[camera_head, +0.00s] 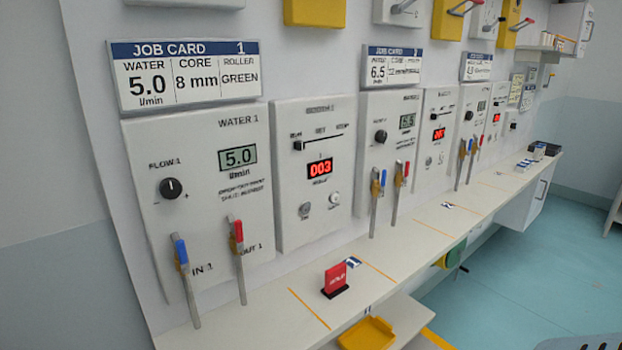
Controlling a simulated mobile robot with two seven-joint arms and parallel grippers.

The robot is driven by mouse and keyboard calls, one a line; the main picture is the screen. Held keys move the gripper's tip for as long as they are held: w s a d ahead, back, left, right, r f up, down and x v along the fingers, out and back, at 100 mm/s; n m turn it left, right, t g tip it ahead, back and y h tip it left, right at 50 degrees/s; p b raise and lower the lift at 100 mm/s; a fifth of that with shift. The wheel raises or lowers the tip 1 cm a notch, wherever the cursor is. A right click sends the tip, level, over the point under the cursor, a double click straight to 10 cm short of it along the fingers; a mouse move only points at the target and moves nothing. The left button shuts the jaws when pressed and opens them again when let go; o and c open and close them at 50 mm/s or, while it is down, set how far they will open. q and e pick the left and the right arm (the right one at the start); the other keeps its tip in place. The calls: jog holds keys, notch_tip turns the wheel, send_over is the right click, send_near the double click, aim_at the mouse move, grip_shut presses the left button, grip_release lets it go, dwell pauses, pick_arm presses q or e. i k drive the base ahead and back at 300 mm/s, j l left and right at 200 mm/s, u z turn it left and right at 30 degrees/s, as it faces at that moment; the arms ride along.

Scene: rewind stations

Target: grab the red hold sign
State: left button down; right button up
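The red hold sign (336,279) stands upright on a small black base on the narrow white shelf, below the panel with the red 003 display. It has pale lettering on its face, too small to read surely. Nothing touches it in view. Neither of my grippers shows in the head view.
The white shelf (415,240) runs along the wall, marked with orange lines. A small blue and white item (352,262) lies just behind the sign. Blue and red valve handles (236,236) rise near the shelf. A yellow tray (366,334) sits below its front edge.

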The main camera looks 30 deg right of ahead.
aim_at(336, 277)
jog(key=z, duration=1.25)
jog(key=i+l+u, duration=0.15)
jog(key=l+u, duration=0.3)
jog(key=l, duration=1.1)
jog(key=l+u, duration=0.45)
jog(key=l, duration=1.1)
jog(key=k, duration=0.05)
